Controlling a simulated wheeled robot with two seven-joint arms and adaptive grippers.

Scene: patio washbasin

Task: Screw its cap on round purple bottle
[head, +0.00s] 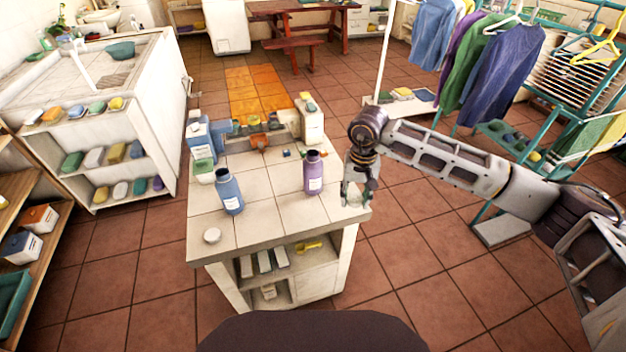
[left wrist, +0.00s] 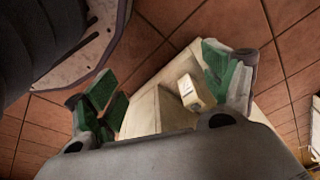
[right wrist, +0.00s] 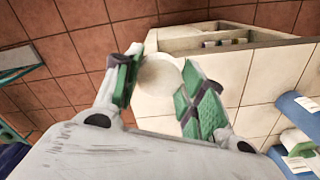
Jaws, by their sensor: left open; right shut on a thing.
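The round purple bottle (head: 314,178) stands upright on the tiled counter (head: 270,215), with a pale label and no cap on its neck. My right gripper (head: 357,191) is just right of the bottle, apart from it, above the counter's right edge. In the right wrist view its green-padded fingers are shut on a round white cap (right wrist: 160,76). My left gripper (left wrist: 165,98) is open and empty in the left wrist view, and out of the head view.
A blue bottle (head: 229,193) stands left of the purple one. Boxes and small items crowd the counter's back edge. The counter's front middle is clear. A clothes rack (head: 560,75) stands at the right, a shelved washbasin unit (head: 110,130) at the left.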

